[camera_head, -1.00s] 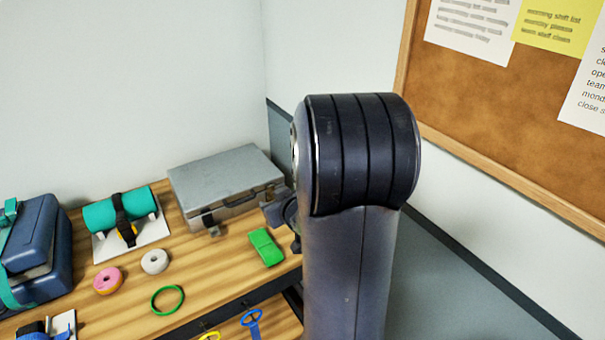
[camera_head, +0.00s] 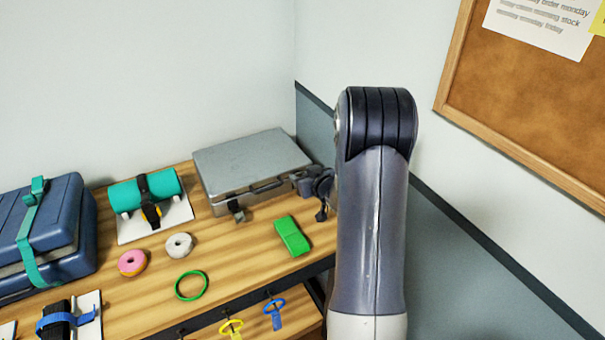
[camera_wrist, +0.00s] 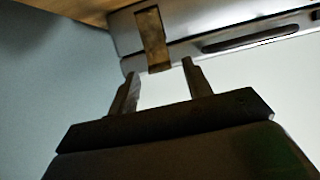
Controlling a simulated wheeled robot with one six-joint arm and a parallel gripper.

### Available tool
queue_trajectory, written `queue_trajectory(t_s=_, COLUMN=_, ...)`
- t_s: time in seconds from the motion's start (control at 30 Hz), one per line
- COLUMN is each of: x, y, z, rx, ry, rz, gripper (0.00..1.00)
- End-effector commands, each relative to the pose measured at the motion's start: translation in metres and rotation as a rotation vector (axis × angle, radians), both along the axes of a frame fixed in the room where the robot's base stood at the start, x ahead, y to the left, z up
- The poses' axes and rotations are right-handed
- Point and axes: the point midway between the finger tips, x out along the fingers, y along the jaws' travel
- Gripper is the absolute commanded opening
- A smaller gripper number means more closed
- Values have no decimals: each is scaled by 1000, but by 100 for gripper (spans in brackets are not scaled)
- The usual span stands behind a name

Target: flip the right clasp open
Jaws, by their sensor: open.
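A grey metal case (camera_head: 250,160) lies shut on the wooden bench near the corner. Its left clasp (camera_head: 237,211) hangs at the front. The right clasp is hard to make out in the head view, where my gripper (camera_head: 320,186) is at the case's right front corner. In the wrist view, the right clasp (camera_wrist: 151,38) is a brownish metal plate on the case's edge, beside the dark handle (camera_wrist: 255,34). My gripper (camera_wrist: 160,68) is open and empty, its two fingers pointing at the clasp from either side. I cannot tell whether they touch it.
A green block (camera_head: 291,236) lies in front of the case. A teal roll (camera_head: 146,190) on a white stand, a tape ring (camera_head: 179,245), a pink ring (camera_head: 132,262) and a green ring (camera_head: 191,286) sit left. A blue strapped case (camera_head: 60,225) is far left. A wall stands close right.

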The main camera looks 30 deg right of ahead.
Motion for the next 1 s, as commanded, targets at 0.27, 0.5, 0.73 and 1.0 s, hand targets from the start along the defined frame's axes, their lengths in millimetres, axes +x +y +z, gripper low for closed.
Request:
queue_trajectory(t_s=0.27, x=12, y=0, z=-5, rx=-1, ry=1, rz=-1, gripper=47)
queue_trajectory(t_s=0.5, x=12, y=0, z=-5, rx=0, ry=1, rz=-1, gripper=43)
queue_trajectory(t_s=0.73, x=11, y=0, z=-5, rx=0, ry=1, rz=-1, gripper=24)
queue_trajectory(t_s=1.0, x=11, y=0, z=-5, rx=0, ry=1, rz=-1, gripper=2)
